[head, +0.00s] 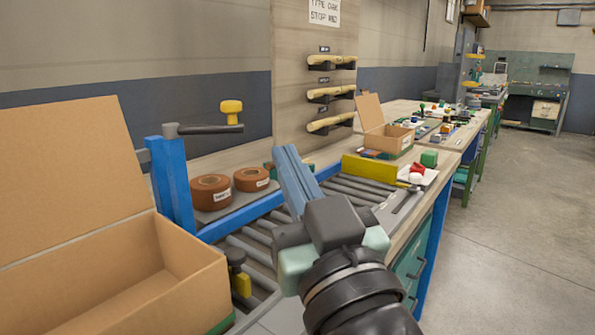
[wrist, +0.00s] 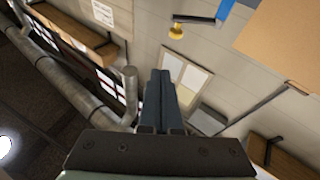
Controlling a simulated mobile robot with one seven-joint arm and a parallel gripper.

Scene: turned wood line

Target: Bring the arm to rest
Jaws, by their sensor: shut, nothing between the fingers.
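My gripper (head: 288,152) is in the lower middle of the head view, raised in front of the roller conveyor (head: 262,236). Its two long blue-grey fingers point up and lie together, with nothing between them. In the wrist view the shut fingers (wrist: 160,75) stand in the middle, against a tilted view of the wall and pipes. The gripper appears to touch nothing. Its body hides part of the rollers behind it.
An open cardboard box (head: 200,258) stands close at left. A blue post (head: 172,185) with a yellow-knobbed lever (head: 231,107) rises beside two brown rolls (head: 210,190). A yellow block (head: 369,169) lies across the conveyor's far end. Open floor (head: 520,235) is at right.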

